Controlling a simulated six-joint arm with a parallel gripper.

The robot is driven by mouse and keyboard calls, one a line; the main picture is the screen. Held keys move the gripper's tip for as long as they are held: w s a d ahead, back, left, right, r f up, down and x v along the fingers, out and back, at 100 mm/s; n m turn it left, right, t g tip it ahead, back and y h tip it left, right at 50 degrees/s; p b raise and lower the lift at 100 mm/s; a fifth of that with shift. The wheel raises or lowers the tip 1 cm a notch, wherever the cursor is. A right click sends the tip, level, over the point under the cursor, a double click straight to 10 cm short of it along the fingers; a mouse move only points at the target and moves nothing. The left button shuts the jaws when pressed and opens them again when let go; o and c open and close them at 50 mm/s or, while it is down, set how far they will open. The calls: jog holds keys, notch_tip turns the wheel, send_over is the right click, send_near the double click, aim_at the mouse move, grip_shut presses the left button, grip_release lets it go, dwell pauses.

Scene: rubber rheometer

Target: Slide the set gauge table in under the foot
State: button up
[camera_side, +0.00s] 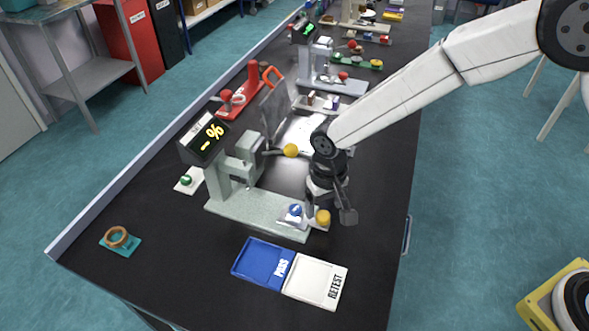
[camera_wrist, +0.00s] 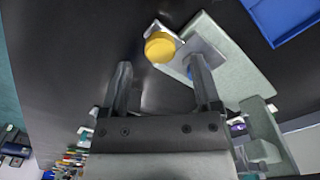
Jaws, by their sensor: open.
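The set gauge (camera_side: 258,211) is a pale green stand with a column and a black display reading "- %". Its table (camera_side: 291,219) is a small light plate at the right end of the base, drawn out from under the head, with a blue round piece (camera_side: 295,210) on it. A yellow knob (camera_side: 323,217) ends the table; it also shows in the wrist view (camera_wrist: 159,47). My gripper (camera_side: 332,206) is open and empty, close by the yellow knob. In the wrist view the knob appears between and beyond my fingertips (camera_wrist: 160,64). I cannot make out the foot clearly.
A lever with another yellow knob (camera_side: 290,150) sticks out from the head towards my wrist. A blue PASS tray (camera_side: 262,264) and a white RETEST tray (camera_side: 316,282) lie in front. A brown ring on a teal pad (camera_side: 119,239) is at left. Similar stands line the bench behind.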

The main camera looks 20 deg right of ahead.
jog(key=shift+f, duration=1.45)
grip_shut()
dwell(0.4)
